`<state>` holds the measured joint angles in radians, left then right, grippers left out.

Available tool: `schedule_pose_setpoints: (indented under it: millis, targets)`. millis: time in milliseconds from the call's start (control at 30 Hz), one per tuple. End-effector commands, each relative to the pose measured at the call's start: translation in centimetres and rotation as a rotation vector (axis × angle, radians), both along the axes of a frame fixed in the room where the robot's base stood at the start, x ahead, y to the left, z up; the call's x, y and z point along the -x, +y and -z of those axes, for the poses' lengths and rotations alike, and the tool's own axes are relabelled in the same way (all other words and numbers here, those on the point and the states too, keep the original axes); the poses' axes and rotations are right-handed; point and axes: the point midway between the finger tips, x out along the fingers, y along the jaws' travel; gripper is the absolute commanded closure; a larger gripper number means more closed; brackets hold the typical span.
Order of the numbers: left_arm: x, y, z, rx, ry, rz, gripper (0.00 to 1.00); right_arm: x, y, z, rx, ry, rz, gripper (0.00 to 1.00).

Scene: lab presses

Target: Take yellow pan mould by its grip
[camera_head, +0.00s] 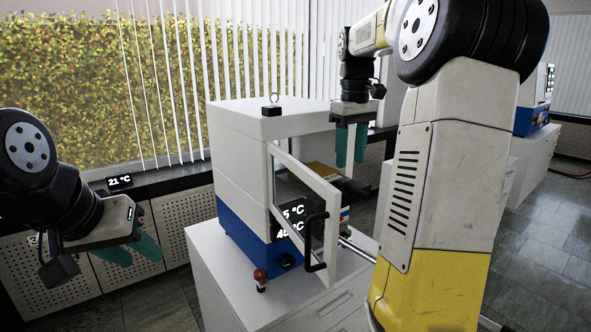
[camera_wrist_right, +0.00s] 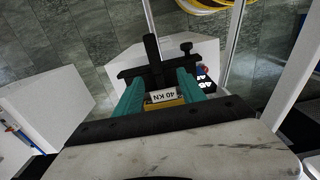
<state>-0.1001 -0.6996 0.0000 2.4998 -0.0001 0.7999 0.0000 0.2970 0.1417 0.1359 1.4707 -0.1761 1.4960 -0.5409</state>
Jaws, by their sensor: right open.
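The yellow pan mould (camera_head: 322,171) shows partly behind the open door frame of the white and blue press. My right gripper (camera_head: 350,147) points down near the press opening, above and right of the mould. Its teal fingers, also in the wrist view (camera_wrist_right: 160,86), are apart with nothing clearly held. Whether they surround the grip I cannot tell. My left gripper (camera_head: 131,250) is open and empty at left.
The press (camera_head: 237,155) stands on a white cabinet (camera_head: 222,262). Its glazed door (camera_head: 303,200) stands open, with a black handle (camera_head: 314,240) towards me. A red-knobbed lever (camera_head: 260,276) stands at the front. My right arm hides much of the right side.

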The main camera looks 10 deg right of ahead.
Motion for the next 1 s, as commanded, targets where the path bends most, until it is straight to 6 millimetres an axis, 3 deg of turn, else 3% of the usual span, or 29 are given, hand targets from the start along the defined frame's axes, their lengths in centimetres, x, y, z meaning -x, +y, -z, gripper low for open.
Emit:
schedule_pose_setpoints:
  millis: [167, 700, 967, 1000]
  targets:
    - [0.0, 0.0, 0.0, 0.0, 0.0, 0.0, 0.64, -0.3, -0.5, 1.0, -0.001, 0.014, -0.006, 0.53]
    - [0.0, 0.0, 0.0, 0.0, 0.0, 0.0, 0.64, -0.1, -0.7, 7.6, 0.0, 0.011, -0.005, 0.53]
    - [0.0, 0.0, 0.0, 0.0, 0.0, 0.0, 0.64, -0.2, -0.7, 7.9, 0.0, 0.01, -0.005, 0.53]
    - [0.0, 0.0, 0.0, 0.0, 0.0, 0.0, 0.64, -0.2, -0.7, 7.9, 0.0, 0.01, -0.005, 0.61]
